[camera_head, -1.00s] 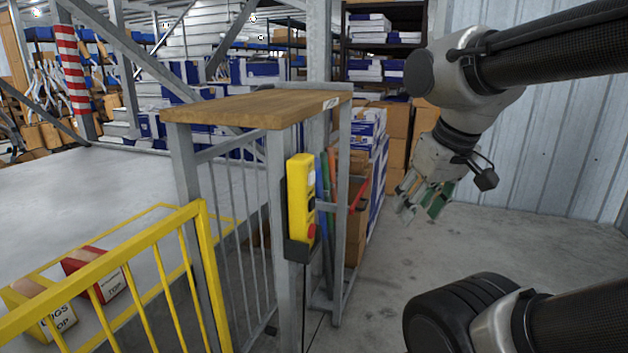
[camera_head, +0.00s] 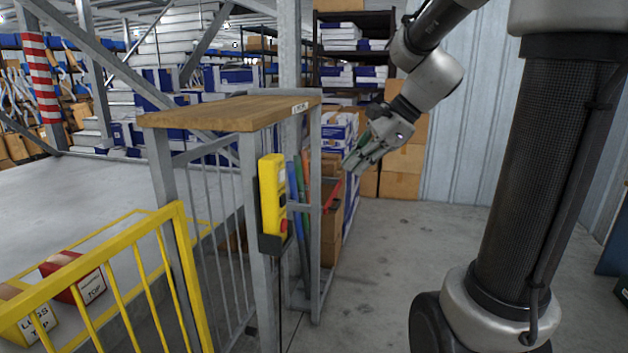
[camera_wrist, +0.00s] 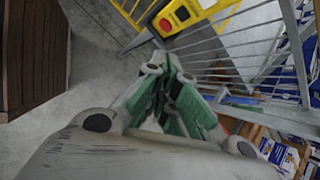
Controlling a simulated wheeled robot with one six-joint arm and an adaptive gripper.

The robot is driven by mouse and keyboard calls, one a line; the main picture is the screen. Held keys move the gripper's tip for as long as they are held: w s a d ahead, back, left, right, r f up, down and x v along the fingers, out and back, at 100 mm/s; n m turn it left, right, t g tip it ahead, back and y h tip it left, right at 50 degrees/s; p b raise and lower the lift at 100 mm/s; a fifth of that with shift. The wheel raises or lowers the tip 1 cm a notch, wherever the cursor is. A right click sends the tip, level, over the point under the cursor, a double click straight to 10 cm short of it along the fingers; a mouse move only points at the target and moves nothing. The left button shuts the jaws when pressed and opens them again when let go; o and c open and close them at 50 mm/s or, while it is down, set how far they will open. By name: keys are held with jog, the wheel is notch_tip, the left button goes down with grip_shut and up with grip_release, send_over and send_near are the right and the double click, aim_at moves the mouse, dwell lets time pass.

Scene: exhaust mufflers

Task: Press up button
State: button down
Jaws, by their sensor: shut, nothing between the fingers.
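A yellow button box (camera_head: 272,195) hangs upright in a dark holder on the front post of a metal stand with a wooden top. A red button shows near its lower end; the other buttons are dark and too small to tell apart. The box also shows in the wrist view (camera_wrist: 182,16), near the top, beyond my fingertips. My gripper (camera_head: 354,167) is in the air to the right of the box and apart from it. Its green-padded fingers, seen in the wrist view (camera_wrist: 167,72), are shut and empty.
The wood-topped stand (camera_head: 225,113) holds coloured tools beside the box. A yellow railing (camera_head: 90,262) is at the lower left, with small labelled boxes behind it. Shelves and cartons (camera_head: 403,170) stand behind. The floor (camera_head: 385,270) right of the stand is clear.

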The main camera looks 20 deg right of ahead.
aim_at(282, 176)
jog(key=r+m, duration=0.1)
jog(key=m, duration=0.1)
jog(key=a+r+m, duration=0.1)
jog(key=m, duration=0.1)
jog(key=w+a+r+m+y, duration=0.1)
jog(key=m, duration=0.1)
jog(key=shift+a+t, duration=0.1)
jog(key=shift+t, duration=0.3)
jog(key=w+a+r+x, duration=0.1)
jog(key=r+x, duration=0.1)
jog(key=x, duration=1)
jog(key=shift+w+a+f, duration=0.2)
jog(key=shift+a+f, duration=0.05)
jog(key=shift+a, duration=0.4)
jog(key=shift+a, duration=0.1)
